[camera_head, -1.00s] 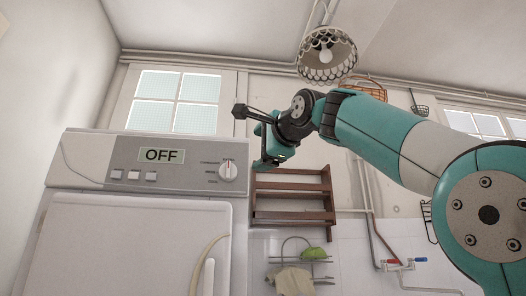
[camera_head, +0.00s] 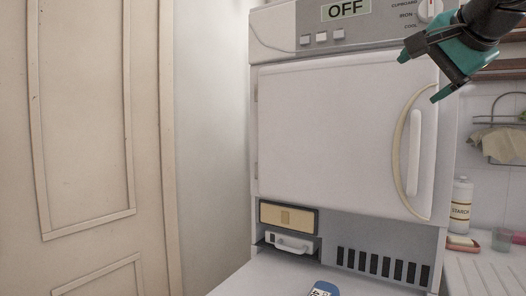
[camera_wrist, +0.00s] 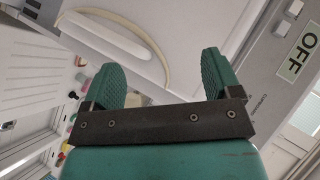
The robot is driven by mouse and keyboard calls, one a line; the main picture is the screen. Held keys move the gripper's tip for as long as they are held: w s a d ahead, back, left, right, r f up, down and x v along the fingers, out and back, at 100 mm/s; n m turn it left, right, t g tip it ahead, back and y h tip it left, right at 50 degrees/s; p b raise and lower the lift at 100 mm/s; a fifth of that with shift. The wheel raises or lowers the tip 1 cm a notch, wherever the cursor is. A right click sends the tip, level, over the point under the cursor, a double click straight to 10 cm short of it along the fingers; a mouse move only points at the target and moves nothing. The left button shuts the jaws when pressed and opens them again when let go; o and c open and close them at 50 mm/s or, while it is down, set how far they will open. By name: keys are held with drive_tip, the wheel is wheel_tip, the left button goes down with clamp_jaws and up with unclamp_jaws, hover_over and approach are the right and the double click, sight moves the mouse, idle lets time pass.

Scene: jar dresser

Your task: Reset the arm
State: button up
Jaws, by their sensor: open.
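My gripper (camera_head: 418,76) is at the upper right of the head view, in front of the upper right of a white cabinet machine (camera_head: 330,130). Its teal fingers are spread, with nothing between them. In the wrist view the two ribbed fingers (camera_wrist: 160,68) stand wide apart, and the machine's door and curved handle (camera_wrist: 135,32) show beyond them. Most of my arm is outside the head view.
The machine's door is shut and its display (camera_head: 346,9) reads OFF. Below are a drawer front (camera_head: 289,218) and a slot with a white-handled piece (camera_head: 289,243). A starch bottle (camera_head: 461,204) stands at right. A panelled door (camera_head: 85,120) is at left.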

drive_tip(key=s+a+f+n+g+y, duration=0.3)
drive_tip(key=a+f+n, duration=0.35)
drive_tip(key=f, duration=0.65)
drive_tip(key=s+a+f+n+g, duration=0.3)
drive_tip(key=s+f+n, duration=0.1)
drive_tip(key=s+f, duration=0.2)
drive_tip(key=s+a+f+n+g, duration=0.3)
drive_tip(key=s+f+n, duration=0.1)
drive_tip(key=s+f, duration=0.3)
drive_tip(key=s+a+f+n+g+p, duration=0.1)
drive_tip(key=s+a+f+n+g, duration=0.1)
drive_tip(key=s+f, duration=0.5)
drive_tip(key=shift+a+f+n+g, duration=0.4)
drive_tip(key=shift+f+n+g, duration=0.5)
drive_tip(key=shift+n, duration=0.15)
